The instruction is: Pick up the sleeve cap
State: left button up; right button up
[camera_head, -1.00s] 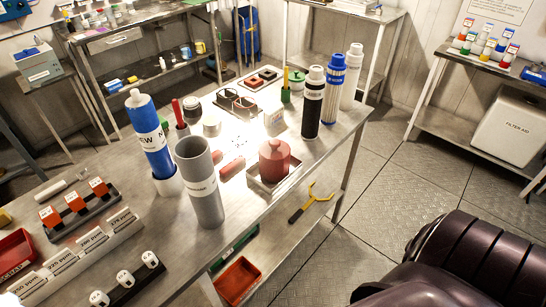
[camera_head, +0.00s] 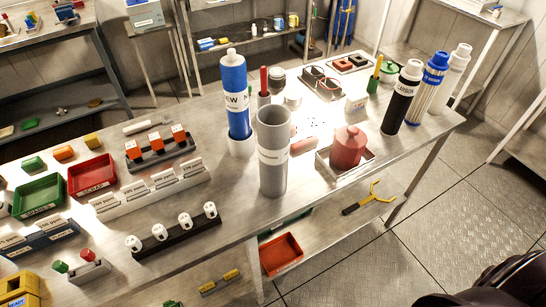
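A dark red round piece with a small knob on top (camera_head: 348,147), which looks like the sleeve cap, sits in a shallow square metal tray (camera_head: 368,160) on the workbench. The tall grey open-topped cylinder with a white label (camera_head: 272,170), likely the sleeve, stands upright to its left, apart from it. The cylinder's top is open. Neither of my grippers shows in the head view, and nothing touches the red piece.
A blue "NEW" cartridge (camera_head: 234,105) stands in a white holder behind the grey cylinder. Black (camera_head: 403,98), blue (camera_head: 428,90) and white (camera_head: 454,75) cartridges stand at the bench's right end. A yellow-and-black tool (camera_head: 370,200) lies on the lower shelf. The floor at right (camera_head: 440,220) is clear.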

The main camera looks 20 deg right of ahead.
aim_at(349, 142)
jog(key=l+z, duration=0.15)
jog(key=z, duration=0.25)
jog(key=i+l+z, duration=0.1)
jog(key=z, duration=0.25)
